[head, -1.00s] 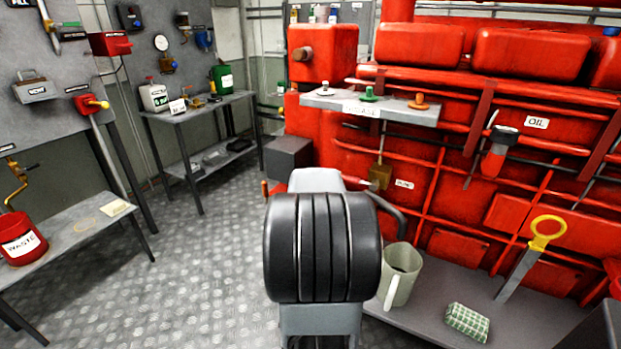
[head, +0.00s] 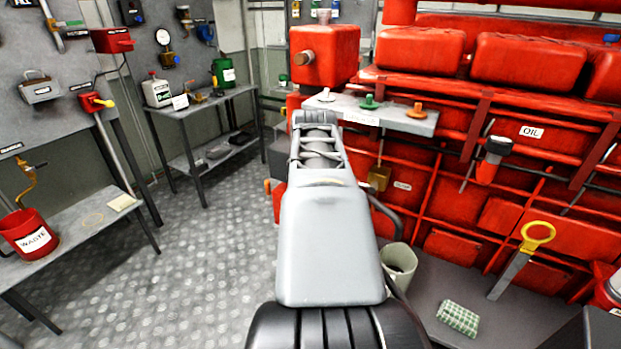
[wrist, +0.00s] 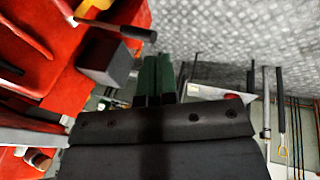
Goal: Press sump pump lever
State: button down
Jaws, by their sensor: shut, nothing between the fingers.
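A brass unit (head: 378,178) with a small label (head: 402,186) is mounted on the red engine front, partly behind my arm. The label is too small to read surely. In the wrist view a lever with a black grip (wrist: 122,31) sticks out from a yellow-orange part (wrist: 92,7) at the upper left; I cannot tell surely that it is the sump pump lever. My gripper (wrist: 158,76) shows in the wrist view as two dark green fingers, shut and empty, below and right of that grip and apart from it. In the head view my arm hides the gripper.
A dark grey box (wrist: 108,62) stands just left of the fingers. A shelf (head: 420,122) with coloured knobs juts from the engine. Metal floor (head: 190,255) lies open on the left.

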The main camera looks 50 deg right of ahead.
jog(key=shift+v, duration=1.25)
jog(key=shift+a, duration=0.1)
jog(key=w+a+f+m+y, duration=0.1)
jog(key=a+f, duration=0.6)
jog(key=a, duration=0.5)
jog(key=w+a+f+m+y, duration=0.1)
jog(key=w+a+f+y, duration=0.1)
jog(key=a+f, duration=0.5)
jog(key=a, duration=0.5)
jog(key=shift+w+f+m, duration=0.2)
jog(key=shift+f+m, duration=0.1)
jog(key=shift+f, duration=0.1)
